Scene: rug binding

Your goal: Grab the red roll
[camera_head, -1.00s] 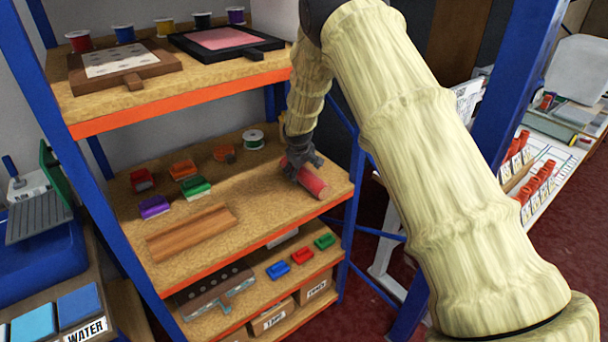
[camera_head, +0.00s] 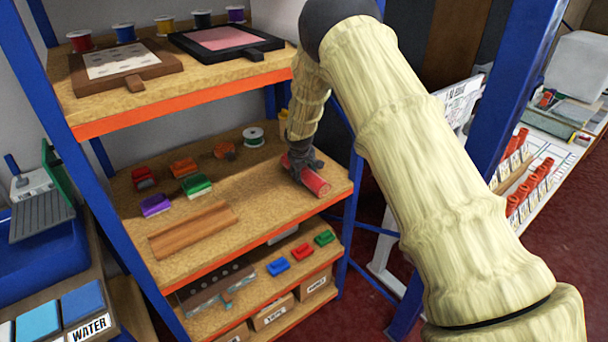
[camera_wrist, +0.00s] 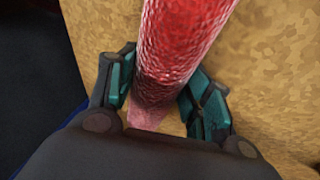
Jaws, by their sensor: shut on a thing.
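The red roll (camera_head: 315,182) is on the right end of the middle shelf (camera_head: 262,205) in the head view. My gripper (camera_head: 299,167) reaches down from above and is shut on the roll near its far end. In the wrist view, the red roll (camera_wrist: 177,50) runs between the two fingers of my gripper (camera_wrist: 165,100), one on each side. The near end of the roll is free of the fingers. I cannot tell whether the roll still touches the shelf.
An upper shelf (camera_head: 150,105) hangs above. A blue post (camera_head: 352,200) stands at the right edge.

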